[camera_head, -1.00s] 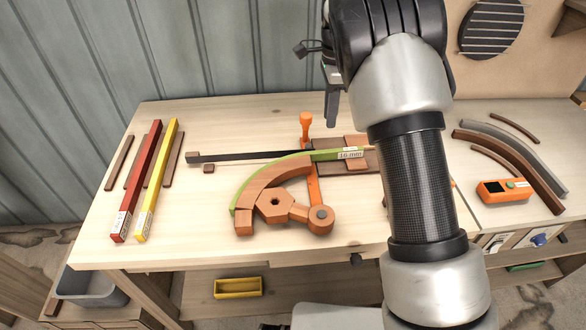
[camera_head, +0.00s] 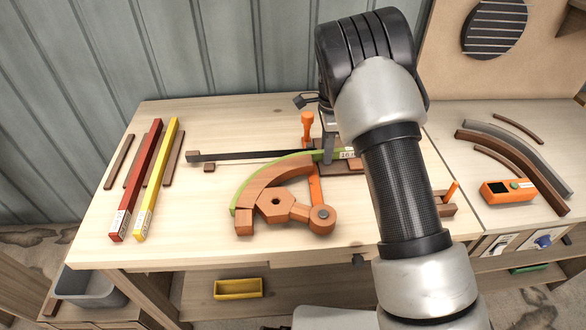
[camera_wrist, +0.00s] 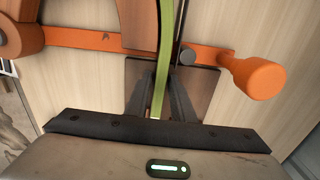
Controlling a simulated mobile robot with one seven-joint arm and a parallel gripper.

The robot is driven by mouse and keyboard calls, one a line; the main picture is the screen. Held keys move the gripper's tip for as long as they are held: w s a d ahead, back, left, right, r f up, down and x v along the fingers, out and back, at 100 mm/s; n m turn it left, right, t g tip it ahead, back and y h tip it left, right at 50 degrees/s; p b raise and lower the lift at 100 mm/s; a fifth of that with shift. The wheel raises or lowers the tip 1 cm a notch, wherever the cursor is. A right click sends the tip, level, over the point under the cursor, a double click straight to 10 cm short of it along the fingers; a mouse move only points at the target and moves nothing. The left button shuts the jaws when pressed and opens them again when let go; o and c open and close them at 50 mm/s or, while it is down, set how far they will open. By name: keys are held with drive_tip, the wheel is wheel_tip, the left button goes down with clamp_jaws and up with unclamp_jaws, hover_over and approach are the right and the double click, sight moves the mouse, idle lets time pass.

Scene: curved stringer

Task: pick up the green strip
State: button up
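The green strip (camera_head: 262,168) bends along the outer edge of a curved wooden form (camera_head: 265,183) and runs on to the right, where a label reading 16 shows before my arm hides the rest. In the wrist view the green strip (camera_wrist: 166,45) passes between the two dark fingers of my gripper (camera_wrist: 160,85). In the head view my gripper (camera_head: 328,155) points down at the strip's straight part, right of the form.
An orange clamp handle (camera_head: 307,122) stands close behind the strip, with a dark bar (camera_head: 245,155) leading left. Red (camera_head: 136,190) and yellow (camera_head: 158,180) bars lie left.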

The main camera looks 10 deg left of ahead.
clamp_jaws()
drive_tip(key=shift+r, duration=0.1)
